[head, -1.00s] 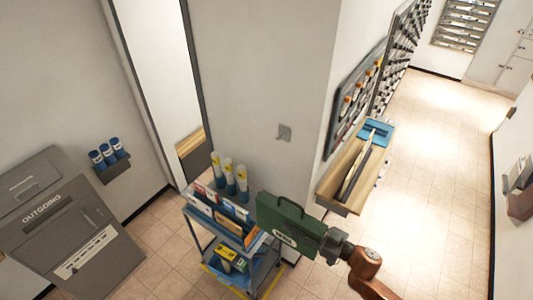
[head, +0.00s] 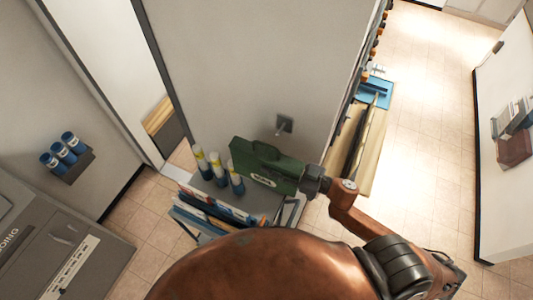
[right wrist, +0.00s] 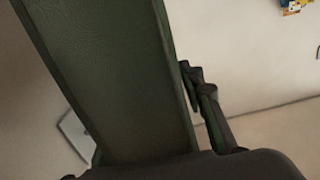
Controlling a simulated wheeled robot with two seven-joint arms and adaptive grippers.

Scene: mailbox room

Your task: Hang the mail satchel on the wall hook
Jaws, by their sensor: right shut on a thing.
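The green mail satchel (head: 262,165) with a white label hangs in the air in front of the grey wall, tilted. My right gripper (head: 308,179) is shut on its right end. The wall hook (head: 284,124) is a small grey plate with a peg, just above the satchel in the head view; the gap in depth is hard to judge. In the right wrist view the satchel (right wrist: 115,75) fills much of the picture, and a pale plate, likely the hook's (right wrist: 75,136), shows partly behind it at lower left. My left gripper is not in view.
A cart (head: 262,203) with mail and several blue-and-white tubes (head: 217,168) stands below the satchel. A wooden shelf with a blue tray (head: 374,92) is right of the wall corner. A tube rack (head: 80,170) and the outgoing box (head: 95,262) are at left.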

